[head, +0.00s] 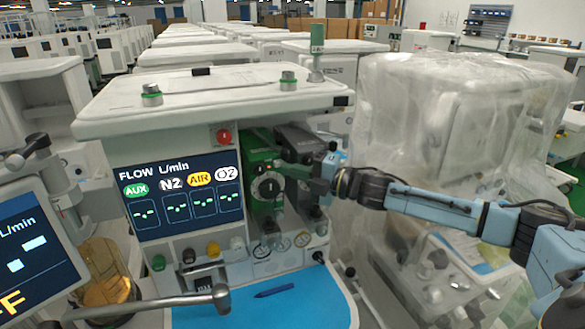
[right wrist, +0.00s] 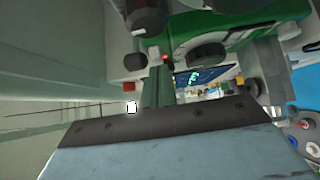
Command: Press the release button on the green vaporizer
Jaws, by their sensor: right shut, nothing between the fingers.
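The green vaporizer (head: 262,168) is mounted upright on the anaesthesia machine, right of its flow screen, with a black dial on its front. In the right wrist view its green body (right wrist: 225,38) fills the upper right. A small red spot (right wrist: 165,57), possibly the release button, shows beside it, close to the fingertips. My right gripper (head: 291,155) reaches in from the right, beside the green vaporizer's upper part. Its fingers (right wrist: 160,75) are shut and empty in the right wrist view. Whether they touch anything I cannot tell. My left gripper is out of view.
A dark grey unit (head: 297,138) stands just right of the green vaporizer, close to my gripper. A plastic-covered machine (head: 450,130) stands at the right. A blue work surface (head: 240,305) with a pen (head: 275,291) lies below. A metal arm (head: 150,304) crosses the front left.

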